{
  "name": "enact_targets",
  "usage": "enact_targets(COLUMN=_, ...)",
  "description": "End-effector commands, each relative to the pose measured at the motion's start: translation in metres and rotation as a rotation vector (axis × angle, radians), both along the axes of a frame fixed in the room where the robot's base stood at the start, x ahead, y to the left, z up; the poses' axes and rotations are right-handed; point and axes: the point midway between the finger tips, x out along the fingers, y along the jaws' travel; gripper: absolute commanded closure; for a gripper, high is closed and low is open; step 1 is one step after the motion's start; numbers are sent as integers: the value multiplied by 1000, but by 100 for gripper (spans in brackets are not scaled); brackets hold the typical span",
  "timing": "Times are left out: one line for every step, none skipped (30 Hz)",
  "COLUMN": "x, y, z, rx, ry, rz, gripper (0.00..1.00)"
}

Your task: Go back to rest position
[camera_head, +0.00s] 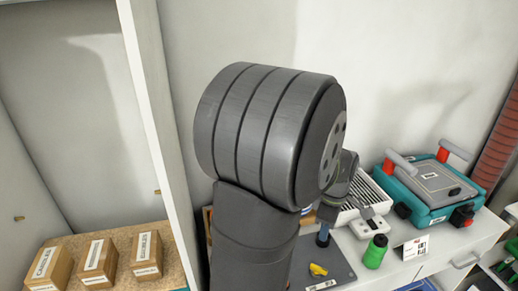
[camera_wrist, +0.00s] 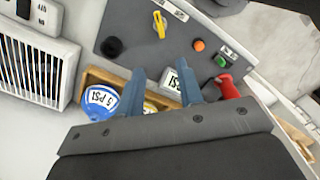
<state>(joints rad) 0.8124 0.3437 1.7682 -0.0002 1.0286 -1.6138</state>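My gripper (camera_wrist: 162,84) shows in the wrist view with its two blue fingers spread apart. No object is clearly held.
A red item (camera_wrist: 228,88) lies near the right finger. A teal case (camera_head: 425,200), green bottle (camera_head: 375,252) and yellow item (camera_head: 318,270) are nearby. Cardboard boxes (camera_head: 97,260) stand left of a white divider (camera_head: 158,120).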

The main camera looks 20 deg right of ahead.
Motion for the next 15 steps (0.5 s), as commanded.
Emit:
enact_targets(x=0, y=0, z=-1, rx=1, ry=1, rz=0, gripper=66)
enact_targets(x=0, y=0, z=-2, rx=1, ry=1, rz=0, gripper=66)
enact_targets(x=0, y=0, z=-3, rx=1, ry=1, rz=0, gripper=66)
enact_targets(x=0, y=0, z=-6, rx=2, ry=2, rz=0, gripper=66)
enact_targets(x=0, y=0, z=-8, rx=2, ry=2, rz=0, gripper=66)
enact_targets(x=0, y=0, z=-13, rx=2, ry=2, rz=0, gripper=66)
enact_targets(x=0, y=0, z=-17, rx=2, ry=2, rz=0, gripper=66)
enact_targets(x=-1, y=1, z=-21, rx=3, ry=4, rz=0, gripper=66)
enact_targets(x=0, y=0, z=-28, rx=3, ry=4, rz=0, gripper=66)
enact_targets(x=-1, y=1, z=-34, rx=3, ry=4, rz=0, gripper=66)
enact_targets(x=-1, y=1, z=-40, rx=3, ry=4, rz=0, gripper=66)
enact_targets(x=-1, y=1, z=-48, rx=5, ry=5, rz=0, gripper=66)
enact_targets(x=-1, y=1, z=-54, rx=4, ry=4, rz=0, gripper=66)
enact_targets(x=-1, y=1, z=-60, rx=5, ry=5, rz=0, gripper=66)
enact_targets(x=0, y=0, z=-68, rx=3, ry=4, rz=0, gripper=66)
